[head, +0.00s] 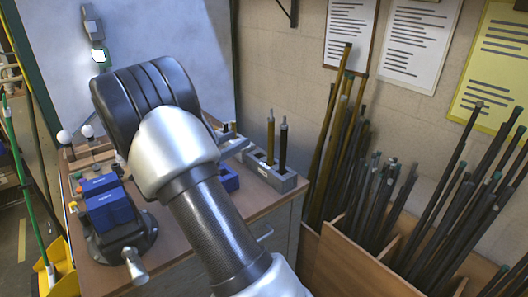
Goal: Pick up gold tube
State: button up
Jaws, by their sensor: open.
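The gold tube (270,136) stands upright in a grey block holder (276,178) on the right part of the workbench. A dark tube (283,146) stands upright close beside it, to its right, in the same holder. My arm fills the middle of the head view, to the left of the tubes. I cannot make out my gripper; the arm's large joint and forearm hide the area behind them. Nothing is seen touching the gold tube.
A blue bin (229,178) and small parts are partly hidden behind my arm. Wooden bins (345,262) with many dark rods stand on the right. White bulbs (64,137) stand at the back left.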

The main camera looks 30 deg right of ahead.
aim_at(269, 125)
jog(key=b+x, duration=0.1)
jog(key=x, duration=1)
jog(key=shift+d, duration=0.2)
jog(key=x, duration=0.2)
jog(key=b+x, duration=0.1)
jog(key=x, duration=0.2)
jog(key=shift+d+f+b, duration=0.15)
jog(key=shift+f+b, duration=0.05)
jog(key=shift+b, duration=0.1)
grip_shut()
